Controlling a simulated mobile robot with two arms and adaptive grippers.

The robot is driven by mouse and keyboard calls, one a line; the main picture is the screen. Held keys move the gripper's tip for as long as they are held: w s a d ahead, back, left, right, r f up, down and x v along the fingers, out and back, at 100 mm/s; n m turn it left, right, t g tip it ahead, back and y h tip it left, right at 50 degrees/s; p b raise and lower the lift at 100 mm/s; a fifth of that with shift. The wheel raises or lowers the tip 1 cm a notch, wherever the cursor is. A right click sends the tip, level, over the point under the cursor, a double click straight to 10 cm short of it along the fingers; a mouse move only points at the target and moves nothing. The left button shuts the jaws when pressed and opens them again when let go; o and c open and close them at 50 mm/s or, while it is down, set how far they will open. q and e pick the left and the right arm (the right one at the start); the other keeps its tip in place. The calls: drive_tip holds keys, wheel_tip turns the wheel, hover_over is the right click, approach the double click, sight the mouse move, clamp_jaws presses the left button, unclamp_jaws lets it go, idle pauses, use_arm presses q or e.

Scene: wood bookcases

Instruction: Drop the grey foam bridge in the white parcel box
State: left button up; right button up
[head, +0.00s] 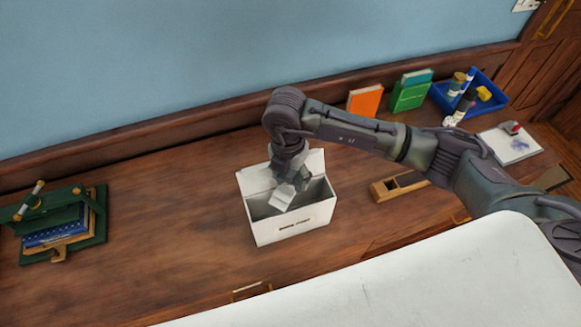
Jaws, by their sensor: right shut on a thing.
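The white parcel box (290,223) stands open on the wooden surface near the middle of the head view, with its flap up at the back. My right gripper (286,187) points down over the box's opening. It is shut on the light grey foam bridge (281,197), which is at the mouth of the box. The gripper covers part of the bridge, so its full shape is hidden. I cannot tell how far it is below the rim. My left gripper does not show.
A green stand with blue books (57,229) is at the far left. An orange book (364,101), green books (410,92) and a blue tray (487,103) with small items stand at the back right. A wooden block (399,186) lies right of the box. The surface left of the box is clear.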

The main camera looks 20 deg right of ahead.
sight(288, 174)
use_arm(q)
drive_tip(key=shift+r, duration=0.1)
use_arm(e)
drive_tip(key=shift+f, duration=0.95)
drive_tip(key=o, duration=0.8)
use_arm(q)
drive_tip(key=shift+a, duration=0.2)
use_arm(e)
drive_tip(key=shift+o, duration=0.2)
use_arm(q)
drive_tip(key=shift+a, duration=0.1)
use_arm(e)
drive_tip(key=r, duration=1.2)
drive_tip(key=shift+w+a, duration=0.15)
drive_tip(key=shift+a, duration=0.05)
